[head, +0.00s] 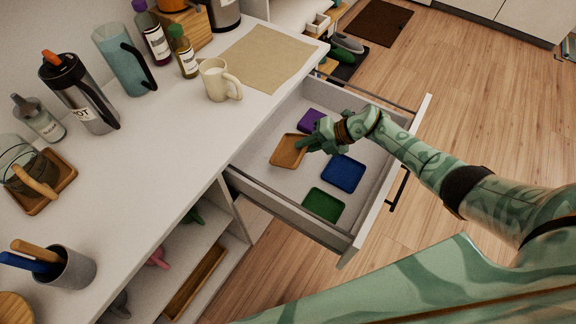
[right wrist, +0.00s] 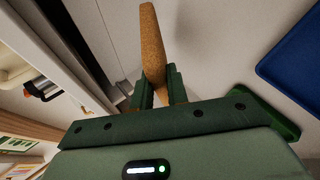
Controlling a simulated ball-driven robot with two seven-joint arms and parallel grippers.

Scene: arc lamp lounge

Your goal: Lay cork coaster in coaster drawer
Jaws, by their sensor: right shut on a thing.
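The cork coaster (head: 287,151) is a tan square, and it is inside the outline of the open coaster drawer (head: 362,218). My right gripper (head: 306,146) is shut on its right edge. In the right wrist view the cork coaster (right wrist: 152,45) shows nearly edge-on between the two green fingers of the right gripper (right wrist: 159,85). I cannot tell whether its underside touches the drawer floor. My left gripper is not in view.
The drawer also holds a purple coaster (head: 310,119), a blue coaster (head: 343,173) and a green coaster (head: 323,205). The white counter (head: 165,165) at left carries a cream mug (head: 215,82), bottles, a pitcher and a flask. Wooden floor lies beyond the drawer front.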

